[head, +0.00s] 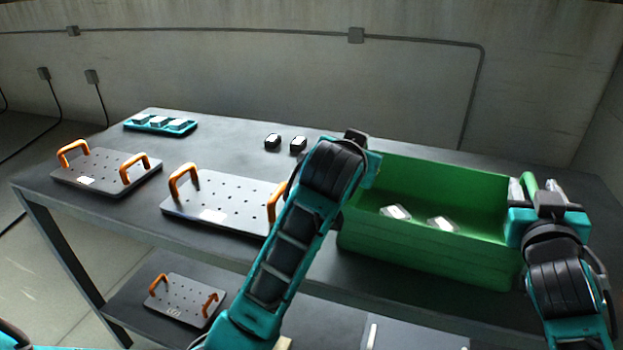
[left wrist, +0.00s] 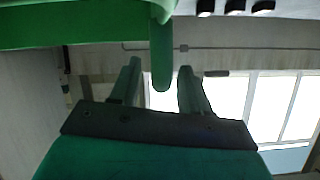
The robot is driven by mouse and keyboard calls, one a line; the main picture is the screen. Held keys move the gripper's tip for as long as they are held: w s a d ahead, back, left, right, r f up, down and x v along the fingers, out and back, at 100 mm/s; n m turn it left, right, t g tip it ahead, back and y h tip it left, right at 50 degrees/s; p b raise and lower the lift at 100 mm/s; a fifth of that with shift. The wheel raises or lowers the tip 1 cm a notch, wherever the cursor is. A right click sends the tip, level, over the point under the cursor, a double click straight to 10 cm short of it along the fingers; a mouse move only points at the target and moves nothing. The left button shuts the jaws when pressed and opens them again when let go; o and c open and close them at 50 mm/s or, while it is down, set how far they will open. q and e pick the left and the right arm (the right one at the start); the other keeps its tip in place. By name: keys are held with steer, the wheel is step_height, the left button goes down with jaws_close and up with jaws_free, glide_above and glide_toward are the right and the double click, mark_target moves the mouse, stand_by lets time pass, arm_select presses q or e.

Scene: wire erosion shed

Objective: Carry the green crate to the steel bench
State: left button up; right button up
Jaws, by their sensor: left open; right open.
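The green crate (head: 430,255) stands upright on a dark grey table (head: 240,146), with a few small white-topped pieces inside. My right gripper (head: 536,188) is open at the crate's right end, with a finger on each side of the green handle (head: 529,183). My left gripper is at the crate's left end; its arm hides most of it in the head view. In the left wrist view its fingers (left wrist: 158,88) are apart, with a green handle bar (left wrist: 161,55) showing between them. I cannot tell whether either touches. I cannot tell whether this table is the steel bench.
Perforated plates with orange handles lie on the table (head: 106,172) (head: 222,203) and on its lower shelf (head: 187,298). A concrete wall (head: 250,75) stands behind.

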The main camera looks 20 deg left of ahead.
arm_select(q)
steer(key=v, duration=1)
steer(key=shift+s+r, duration=0.15)
steer(key=shift+s, duration=0.2)
arm_select(e)
steer(key=s, duration=1.2)
steer(key=shift+d, duration=0.15)
arm_select(q)
steer(key=shift+s, duration=0.1)
arm_select(e)
steer(key=shift+s, duration=0.15)
